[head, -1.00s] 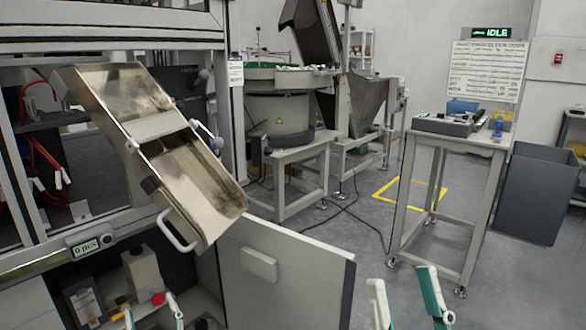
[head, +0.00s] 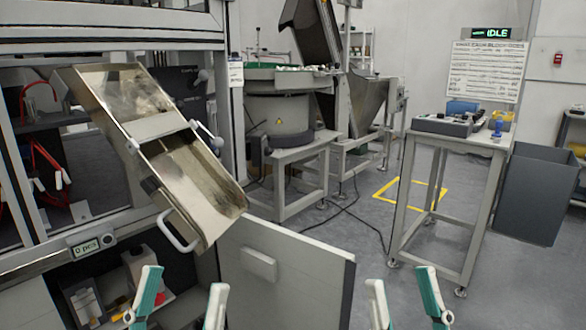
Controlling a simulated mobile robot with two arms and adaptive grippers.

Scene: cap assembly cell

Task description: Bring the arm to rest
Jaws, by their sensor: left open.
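My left gripper (head: 181,292) is at the bottom of the head view, left of centre. Its two green-and-white fingers are spread wide with nothing between them. It is in front of the open lower cabinet, and its wrist is below the picture. My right gripper (head: 402,292) is at the bottom, right of centre. Neither gripper is seen touching anything. The rest of both arms is out of view.
A metal chute (head: 193,180) with a handle juts from the machine. The white cabinet door (head: 300,285) stands open between the grippers. A small table (head: 455,139) carries a device, with a grey bin (head: 540,200) beside it. A bowl feeder (head: 280,110) stands behind.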

